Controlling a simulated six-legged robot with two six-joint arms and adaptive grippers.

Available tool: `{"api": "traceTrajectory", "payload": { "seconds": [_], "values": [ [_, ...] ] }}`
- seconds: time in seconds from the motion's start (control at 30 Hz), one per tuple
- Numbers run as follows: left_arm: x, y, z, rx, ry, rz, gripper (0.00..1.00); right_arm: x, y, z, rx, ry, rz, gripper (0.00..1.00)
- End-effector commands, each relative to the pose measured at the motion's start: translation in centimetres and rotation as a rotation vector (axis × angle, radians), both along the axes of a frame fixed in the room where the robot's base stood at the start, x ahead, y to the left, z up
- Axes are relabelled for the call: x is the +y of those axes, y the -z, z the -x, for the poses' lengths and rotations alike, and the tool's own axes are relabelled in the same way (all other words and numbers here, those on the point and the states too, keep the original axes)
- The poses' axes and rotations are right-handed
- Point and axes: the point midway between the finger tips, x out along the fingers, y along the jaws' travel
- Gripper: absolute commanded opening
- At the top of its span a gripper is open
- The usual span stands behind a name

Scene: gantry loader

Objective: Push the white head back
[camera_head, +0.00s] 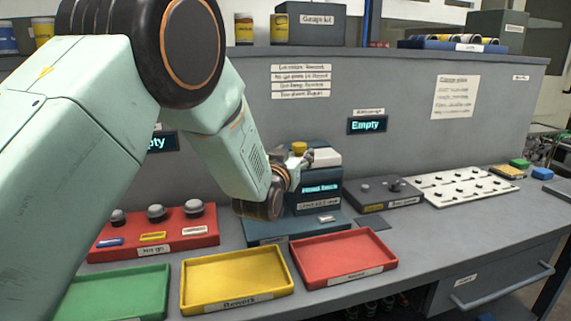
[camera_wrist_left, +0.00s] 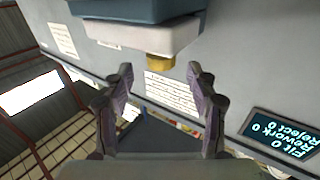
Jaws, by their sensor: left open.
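The white head (camera_head: 327,157) sits on top of a blue device (camera_head: 318,190) with a lit display, at the middle of the bench. It has a yellow knob (camera_head: 299,148). In the left wrist view the white head (camera_wrist_left: 140,35) and its knob (camera_wrist_left: 160,62) show at the top, just beyond the fingertips. My left gripper (camera_head: 305,158) is beside the head's left side in the head view. In the wrist view the left gripper (camera_wrist_left: 160,80) has its fingers apart with nothing between them. Contact with the head cannot be told. My right gripper is not in view.
Green (camera_head: 115,295), yellow (camera_head: 238,278) and red (camera_head: 343,256) trays line the front edge. A red block with knobs (camera_head: 155,230) stands left; a dark grey box (camera_head: 383,193) and white board (camera_head: 463,189) stand right. A grey panel (camera_head: 405,75) rises behind.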

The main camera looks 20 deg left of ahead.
Motion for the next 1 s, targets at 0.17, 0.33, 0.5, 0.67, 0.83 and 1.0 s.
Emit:
{"api": "traceTrajectory", "payload": {
  "seconds": [0.17,0.33,0.5,0.67,0.83,1.0],
  "values": [
    [0.0,0.0,2.9,0.001,0.0,-0.001,0.58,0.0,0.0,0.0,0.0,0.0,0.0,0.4],
    [0.0,0.0,5.1,0.001,0.0,0.0,0.58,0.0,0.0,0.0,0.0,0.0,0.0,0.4],
    [0.1,0.0,6.4,-0.001,0.0,0.0,0.58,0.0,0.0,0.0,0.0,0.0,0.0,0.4],
    [0.1,0.0,6.7,-0.001,0.0,0.0,0.58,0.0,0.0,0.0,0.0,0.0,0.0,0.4],
    [0.1,0.0,6.7,-0.001,0.0,0.0,0.58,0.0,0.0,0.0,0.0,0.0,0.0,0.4],
    [0.1,0.0,6.7,-0.001,0.0,0.0,0.58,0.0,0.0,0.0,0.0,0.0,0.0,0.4]
  ]
}}
